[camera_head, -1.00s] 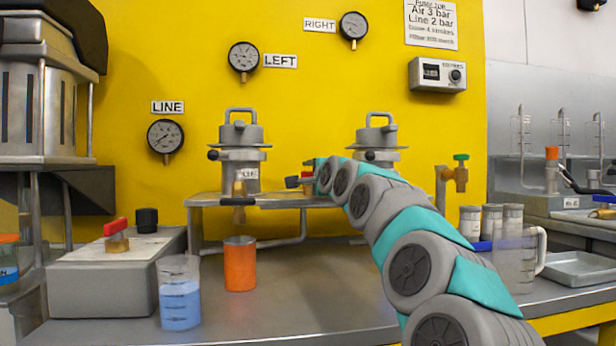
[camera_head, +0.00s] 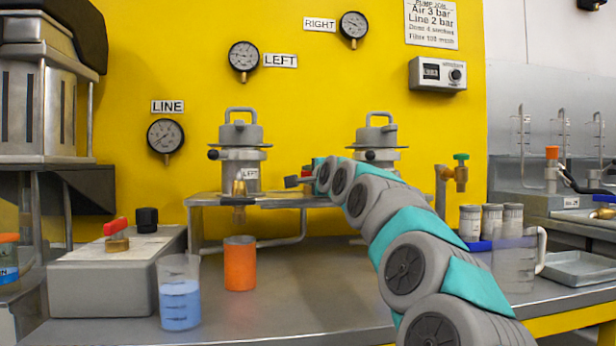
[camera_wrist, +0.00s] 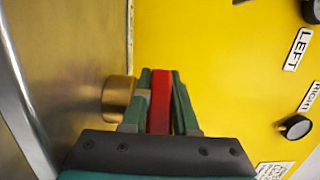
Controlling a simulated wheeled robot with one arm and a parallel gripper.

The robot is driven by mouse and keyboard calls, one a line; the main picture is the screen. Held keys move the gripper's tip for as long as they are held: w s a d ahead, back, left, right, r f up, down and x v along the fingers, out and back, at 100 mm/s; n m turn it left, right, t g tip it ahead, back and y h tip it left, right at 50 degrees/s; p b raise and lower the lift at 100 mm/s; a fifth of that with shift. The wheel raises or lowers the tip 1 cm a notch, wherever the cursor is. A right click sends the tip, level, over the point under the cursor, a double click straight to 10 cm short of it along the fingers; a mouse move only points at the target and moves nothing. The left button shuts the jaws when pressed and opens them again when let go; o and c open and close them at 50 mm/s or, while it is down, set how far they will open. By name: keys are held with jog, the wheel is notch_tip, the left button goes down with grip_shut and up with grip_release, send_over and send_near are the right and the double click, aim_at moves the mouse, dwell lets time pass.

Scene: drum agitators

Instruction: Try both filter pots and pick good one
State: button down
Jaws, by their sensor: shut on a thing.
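The left filter pot (camera_head: 240,160) stands upright on the metal shelf, with a "LEFT" label and a brass outlet valve (camera_head: 239,190) below. The right filter pot (camera_head: 376,145) stands on the same shelf, its lower part partly hidden by my arm. My gripper (camera_wrist: 160,102) is shut on a red valve lever (camera_wrist: 160,90), with a brass fitting (camera_wrist: 117,98) beside it. In the head view my gripper (camera_head: 308,178) is small, between the two pots at shelf height. The left gauge (camera_head: 243,56), right gauge (camera_head: 353,25) and line gauge (camera_head: 165,136) hang on the yellow wall.
An orange cup (camera_head: 239,264) and a beaker of blue liquid (camera_head: 179,295) stand on the bench below the left pot. A grey box (camera_head: 115,275) carries another red-handled valve (camera_head: 116,233). A clear jug (camera_head: 516,262) and a tray (camera_head: 575,268) are at right.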

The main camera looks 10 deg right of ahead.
jog(key=y+p, duration=0.1)
jog(key=p, duration=0.2)
jog(key=shift+r+n, duration=0.35)
jog(key=shift+n, duration=0.05)
jog(key=shift+a+f+n+y+p, duration=0.15)
jog(key=shift+n+y+p, duration=0.25)
jog(key=shift+p, duration=0.45)
jog(key=shift+f+y, duration=0.15)
jog(key=shift+y, duration=0.15)
jog(key=shift+f, duration=0.1)
jog(key=c, duration=0.7)
grip_release()
jog(key=shift+v, duration=3.9)
